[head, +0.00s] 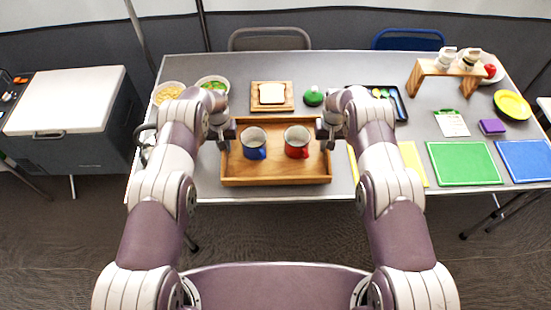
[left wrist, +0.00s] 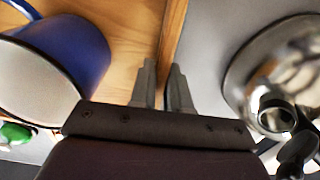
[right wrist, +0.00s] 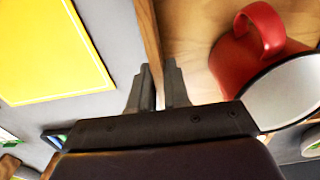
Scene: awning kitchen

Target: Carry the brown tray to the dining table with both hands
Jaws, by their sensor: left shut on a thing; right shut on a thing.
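The brown wooden tray (head: 275,180) is on or just above the grey table near its front edge; I cannot tell if it touches. It holds a blue mug (head: 254,145) and a red mug (head: 297,142), both upright. My left gripper (head: 226,140) is shut on the tray's left wall, which shows between its fingers in the left wrist view (left wrist: 172,45). My right gripper (head: 327,136) is shut on the tray's right wall, seen in the right wrist view (right wrist: 149,35). The blue mug is close beside the left fingers (left wrist: 60,50), the red mug beside the right fingers (right wrist: 265,65).
Behind the tray are a bread board (head: 286,106), a green-lidded item (head: 313,96) and bowls (head: 212,82). A metal pot (left wrist: 285,75) stands left of the tray. Yellow (head: 413,160) and green (head: 464,163) boards lie to the right. A white-lidded cooler (head: 65,100) stands left of the table.

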